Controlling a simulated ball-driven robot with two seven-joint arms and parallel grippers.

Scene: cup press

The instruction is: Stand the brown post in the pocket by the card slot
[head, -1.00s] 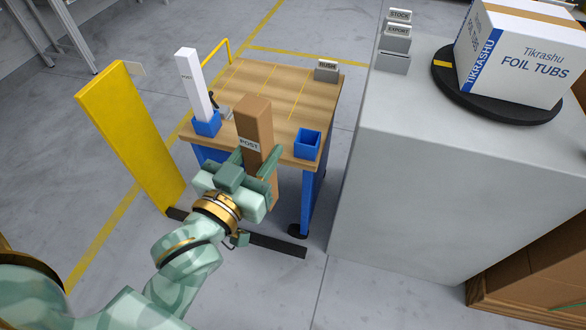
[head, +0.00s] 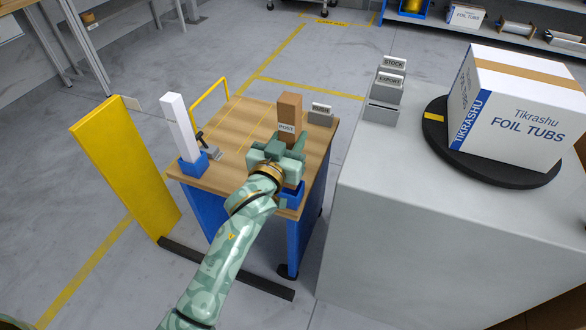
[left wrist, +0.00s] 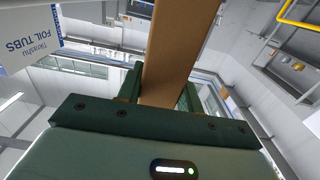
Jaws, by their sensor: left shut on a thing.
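My left gripper (head: 279,151) is shut on the brown post (head: 289,108), which has a white POST label and looks roughly upright. In the left wrist view the post (left wrist: 178,50) rises between the two green fingers. The front right blue pocket (head: 296,187) shows partly just below my gripper. The gripper hides the post's lower end, so I cannot tell whether it is in the pocket or above it. A grey card slot holding a RUSH card (head: 320,113) is at the table's back right. My right gripper is not in view.
A white post (head: 178,125) stands in the left blue pocket (head: 194,164) of the wooden table (head: 235,135). A yellow panel (head: 125,160) stands left. A grey counter (head: 400,210) to the right bears STOCK and EXPORT card holders (head: 386,90) and a large box (head: 515,110).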

